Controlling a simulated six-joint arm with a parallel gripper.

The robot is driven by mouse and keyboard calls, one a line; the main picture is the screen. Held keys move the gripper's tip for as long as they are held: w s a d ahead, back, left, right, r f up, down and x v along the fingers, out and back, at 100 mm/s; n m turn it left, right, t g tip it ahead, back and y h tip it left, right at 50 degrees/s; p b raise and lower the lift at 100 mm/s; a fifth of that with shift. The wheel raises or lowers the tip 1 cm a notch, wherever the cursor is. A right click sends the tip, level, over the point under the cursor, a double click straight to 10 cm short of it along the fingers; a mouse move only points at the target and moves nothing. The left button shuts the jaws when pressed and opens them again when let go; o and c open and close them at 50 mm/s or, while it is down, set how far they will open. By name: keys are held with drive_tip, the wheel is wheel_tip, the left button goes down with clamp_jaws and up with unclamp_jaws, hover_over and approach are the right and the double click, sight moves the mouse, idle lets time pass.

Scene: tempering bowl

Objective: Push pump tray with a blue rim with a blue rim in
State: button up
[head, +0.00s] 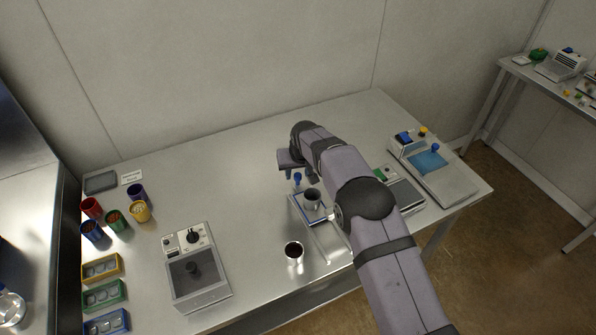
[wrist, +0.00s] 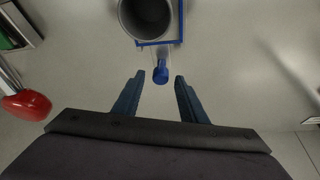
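The pump tray with a blue rim (head: 297,210) lies flat near the middle of the table. It also shows at the top of the wrist view (wrist: 179,30). A grey cup (head: 312,199) stands on it, seen in the wrist view too (wrist: 147,16). A blue knob (head: 297,178) sticks out from the tray's far side. My gripper (head: 298,173) is open and empty beside that knob. In the wrist view, the knob (wrist: 160,74) sits in line with the gap between my two fingertips (wrist: 157,76), with space on both sides.
A cup of dark liquid (head: 294,251) stands in front of the tray. A grey machine (head: 197,270) stands at front left, coloured cups (head: 117,220) at far left. Devices (head: 432,168) stand to the right. The table behind my gripper is clear.

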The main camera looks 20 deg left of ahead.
sight(314, 207)
clamp_jaws()
drive_tip(key=shift+s+d, duration=0.1)
drive_tip(key=shift+d, duration=0.05)
drive_tip(key=s+d, duration=0.7)
drive_tip(key=shift+b, duration=0.4)
drive_tip(key=shift+s+d+f, duration=0.1)
drive_tip(key=shift+s+d, duration=0.1)
